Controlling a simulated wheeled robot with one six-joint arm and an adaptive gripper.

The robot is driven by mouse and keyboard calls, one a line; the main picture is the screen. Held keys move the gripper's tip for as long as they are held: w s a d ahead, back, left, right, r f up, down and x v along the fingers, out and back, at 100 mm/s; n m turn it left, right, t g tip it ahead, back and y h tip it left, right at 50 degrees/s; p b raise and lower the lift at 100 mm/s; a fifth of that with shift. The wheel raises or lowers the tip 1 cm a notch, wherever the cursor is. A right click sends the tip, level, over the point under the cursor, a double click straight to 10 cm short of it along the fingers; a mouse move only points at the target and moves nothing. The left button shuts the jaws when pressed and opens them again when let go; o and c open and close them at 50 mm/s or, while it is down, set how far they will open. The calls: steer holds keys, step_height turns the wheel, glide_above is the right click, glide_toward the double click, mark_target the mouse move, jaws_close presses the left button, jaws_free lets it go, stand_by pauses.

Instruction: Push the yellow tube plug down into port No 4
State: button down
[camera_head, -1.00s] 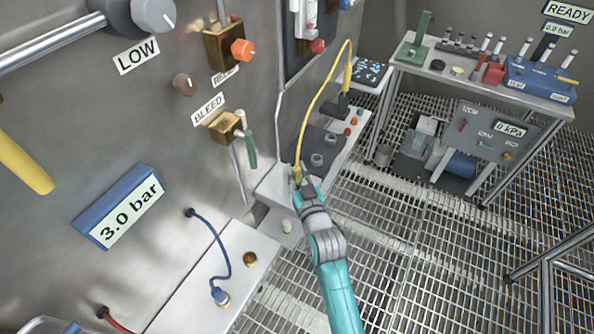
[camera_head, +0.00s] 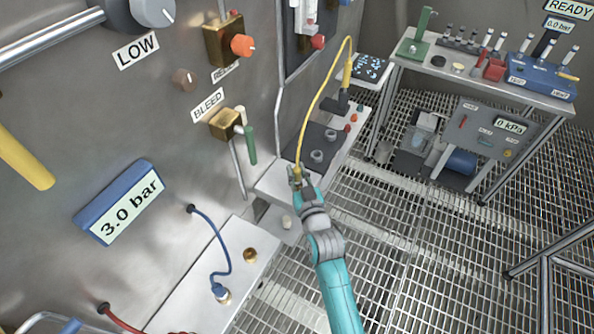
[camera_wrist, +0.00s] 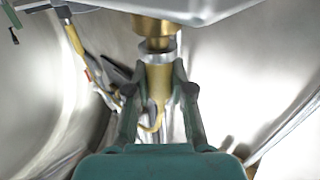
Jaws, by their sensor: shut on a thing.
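The yellow tube plug (camera_head: 298,170) is on the end of a thin yellow tube that arcs up to a yellow fitting on the bench. My gripper (camera_head: 297,180) is shut on the plug at the near end of the wall-side bench. In the wrist view the two fingers (camera_wrist: 158,92) stand either side of the yellow plug body (camera_wrist: 158,78). A grey ring on the plug lies close against a brass fitting (camera_wrist: 155,28) under a pale plate. I cannot tell how deep the plug sits in it. No port number is readable, and the gripper hides the port in the head view.
Grey ports (camera_head: 318,157) stand on a dark plate just beyond the gripper. The steel wall with a green-handled valve (camera_head: 250,148) is close on the left. A blue hose (camera_head: 228,262) loops over the near bench. Open grating floor lies to the right.

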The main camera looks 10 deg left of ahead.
steer(key=shift+f, duration=0.5)
steer(key=c, duration=0.9)
jaws_free()
steer(key=shift+c, duration=0.2)
steer(key=v, duration=1.2)
steer(key=s+d+f+m+h, duration=0.1)
steer(key=s+d+f+h, duration=0.15)
steer(key=s+d, duration=0.55)
steer(key=s+d+f+m+h, duration=0.25)
steer(key=s+d, duration=0.45)
steer(key=s, duration=0.4)
steer(key=s+d+r+h, duration=0.1)
steer(key=s+d+r, duration=0.1)
steer(key=s, duration=0.4)
steer(key=s+d+r+m+g, duration=0.1)
steer(key=s+d+r, duration=0.1)
steer(key=s, duration=0.5)
steer(key=s+d+r+h, duration=0.1)
steer(key=s+d+r, duration=0.1)
steer(key=s, duration=0.5)
steer(key=shift+d+r+g+h, duration=0.3)
steer(key=shift+r, duration=0.5)
